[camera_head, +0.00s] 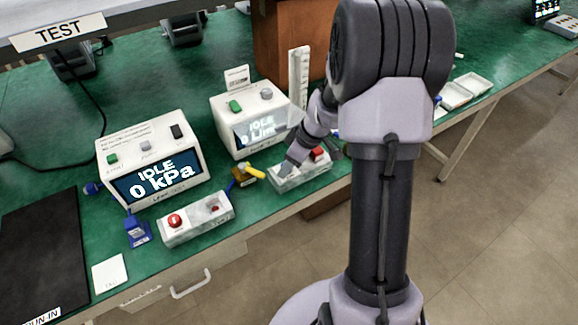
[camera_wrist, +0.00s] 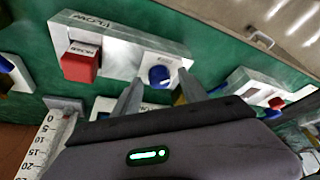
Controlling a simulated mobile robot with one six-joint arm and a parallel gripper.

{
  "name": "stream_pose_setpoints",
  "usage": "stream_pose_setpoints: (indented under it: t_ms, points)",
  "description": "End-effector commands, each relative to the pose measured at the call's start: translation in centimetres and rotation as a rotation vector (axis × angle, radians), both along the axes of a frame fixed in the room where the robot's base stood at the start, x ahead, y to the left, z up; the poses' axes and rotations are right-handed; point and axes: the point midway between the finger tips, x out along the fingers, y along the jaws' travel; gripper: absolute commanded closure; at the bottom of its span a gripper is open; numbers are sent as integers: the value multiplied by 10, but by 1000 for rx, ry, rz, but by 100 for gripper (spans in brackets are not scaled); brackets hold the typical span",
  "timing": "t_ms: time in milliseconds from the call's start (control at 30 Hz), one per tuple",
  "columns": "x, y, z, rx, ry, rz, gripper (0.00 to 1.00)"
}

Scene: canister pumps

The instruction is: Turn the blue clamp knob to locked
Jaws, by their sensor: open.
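A round blue knob (camera_wrist: 160,76) with a white rim sits on a white box (camera_wrist: 122,52) in the wrist view. My gripper (camera_wrist: 161,77) is open, with one finger on each side of the knob. I cannot tell whether the fingers touch it. A red block (camera_wrist: 80,63) is at the other end of this box. In the head view my gripper (camera_head: 287,168) is low over the white box (camera_head: 318,176), beside the red block (camera_head: 317,154). The knob is hidden there. No locked or unlocked mark on the knob is readable.
Two white pump units with screens, the left one (camera_head: 150,155) reading "IDLE 0 kPa" and the right one (camera_head: 232,112), stand behind. A second white box (camera_head: 195,222) with a red button is to the left. A blue stand (camera_head: 137,230) and white card (camera_head: 110,273) are near the table's front edge.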

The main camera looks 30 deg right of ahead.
Motion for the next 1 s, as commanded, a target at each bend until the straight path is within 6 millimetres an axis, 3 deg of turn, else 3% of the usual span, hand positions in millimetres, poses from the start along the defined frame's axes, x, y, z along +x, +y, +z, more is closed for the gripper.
stream_pose_setpoints:
  t_ms: [267,500,533,1000]
  points:
    - [1,0,-1,0,0,-1,50]
    - [1,0,-1,0,0,-1,97]
    - [1,0,-1,0,0,-1,100]
    - [0,1,-4,0,-2,-117,100]
